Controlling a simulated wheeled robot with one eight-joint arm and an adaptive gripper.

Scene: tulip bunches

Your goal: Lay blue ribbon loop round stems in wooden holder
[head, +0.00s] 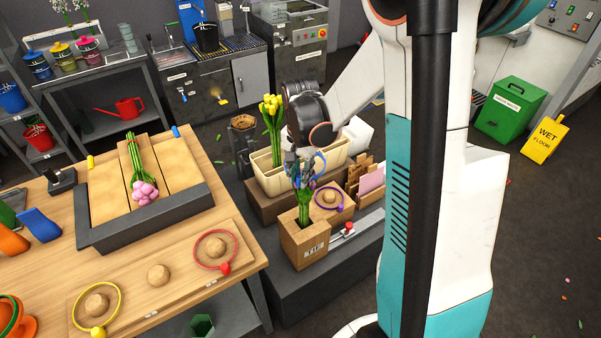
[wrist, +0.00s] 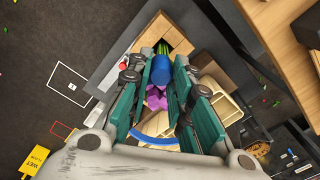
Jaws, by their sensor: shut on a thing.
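The wooden holder (head: 309,244) is a square box with a label on its front, standing on the low dark bench. Green stems (head: 304,214) stand upright in it; in the wrist view the stems (wrist: 163,48) show beyond my fingers, and purple tulip heads (wrist: 156,98) sit between them. My gripper (wrist: 161,62) is above the holder, shut on the blue bead (wrist: 161,72) of the blue ribbon loop (wrist: 154,140). The loop's blue arc also shows in the head view (head: 321,160) near the flower heads. Whether the loop fully surrounds the stems is hidden by my fingers.
A purple loop (head: 328,208) lies on a wooden stand right behind the holder. A cream trough (head: 270,180) with yellow tulips (head: 272,110) is behind. A worktable at left carries pink tulips (head: 144,190), a red loop (head: 216,233) and a yellow loop (head: 78,300).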

